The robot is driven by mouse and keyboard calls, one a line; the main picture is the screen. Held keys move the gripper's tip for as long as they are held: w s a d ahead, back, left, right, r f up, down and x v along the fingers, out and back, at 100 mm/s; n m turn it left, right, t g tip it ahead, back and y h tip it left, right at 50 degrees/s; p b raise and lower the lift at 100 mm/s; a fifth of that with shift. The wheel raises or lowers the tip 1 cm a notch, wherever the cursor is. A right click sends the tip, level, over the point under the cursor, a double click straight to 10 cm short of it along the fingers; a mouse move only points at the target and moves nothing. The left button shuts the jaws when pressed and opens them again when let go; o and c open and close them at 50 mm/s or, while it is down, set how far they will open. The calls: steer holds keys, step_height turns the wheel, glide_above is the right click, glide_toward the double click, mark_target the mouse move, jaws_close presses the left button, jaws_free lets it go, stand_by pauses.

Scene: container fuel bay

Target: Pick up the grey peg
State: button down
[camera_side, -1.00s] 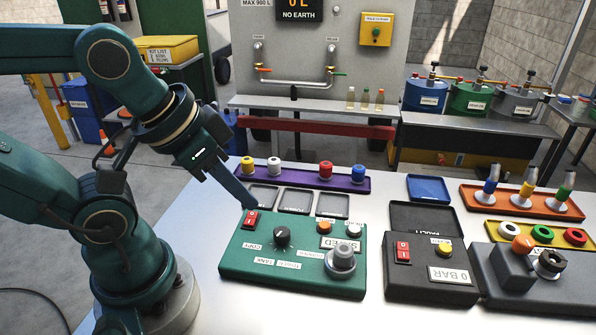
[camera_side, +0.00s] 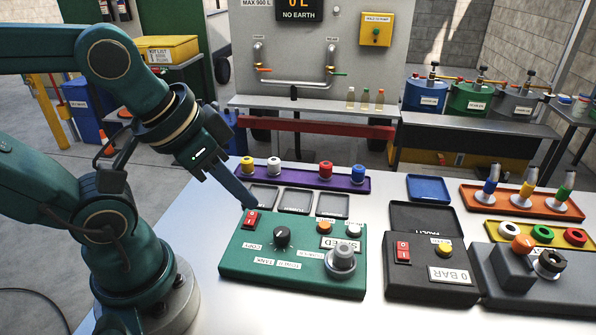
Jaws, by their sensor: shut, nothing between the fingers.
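My gripper (camera_side: 248,203) is shut and empty. It points down to the right, its tip close to the red rocker switch (camera_side: 252,218) at the back left corner of the green control box (camera_side: 235,262). I cannot tell whether it touches the switch. No loose grey peg is plain to see. A grey cylinder (camera_side: 342,258) stands in a round collar at the right end of the green box; I cannot tell whether it is a peg or a knob. My gripper is well to its left.
A purple rack (camera_side: 304,181) with coloured caps and several shallow dark trays (camera_side: 297,200) lie behind the green box. A dark box (camera_side: 430,278) stands to its right. An orange rack (camera_side: 520,200) holds three coloured, grey-tipped nozzles. The table is bare at front left.

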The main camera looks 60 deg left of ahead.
steer(key=c, duration=1.5)
jaws_free()
steer(key=shift+c, duration=0.2)
steer(key=o, duration=1.1)
